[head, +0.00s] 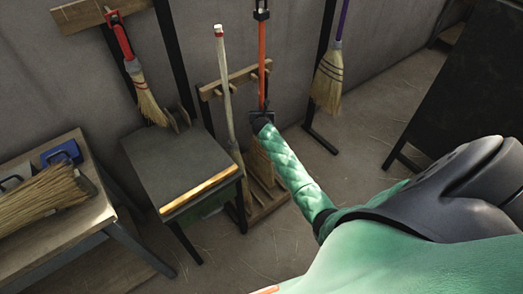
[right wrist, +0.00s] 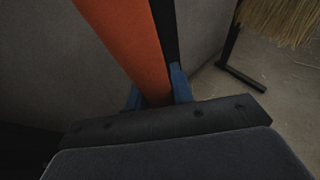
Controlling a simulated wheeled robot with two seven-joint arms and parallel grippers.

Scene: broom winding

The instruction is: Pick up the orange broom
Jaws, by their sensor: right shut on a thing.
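The orange broom (head: 262,70) stands upright against the rack by the wall, its orange handle running up to a black fitting at the top. Pale bristles (head: 261,165) show low down, partly hidden behind my right arm; I cannot tell for sure that they belong to this broom. My right gripper (head: 262,116) is shut on the orange handle. In the right wrist view the handle (right wrist: 130,45) passes between the blue fingertips (right wrist: 158,95). My left gripper is not in view.
A wooden rack (head: 240,80) holds a pale stick (head: 226,100) just left of the broom. A purple-handled broom (head: 329,80) hangs to the right. A dark-topped table (head: 170,150) and a wooden bench (head: 75,225) with a straw bundle (head: 40,195) stand left. A red-handled brush (head: 140,85) hangs above.

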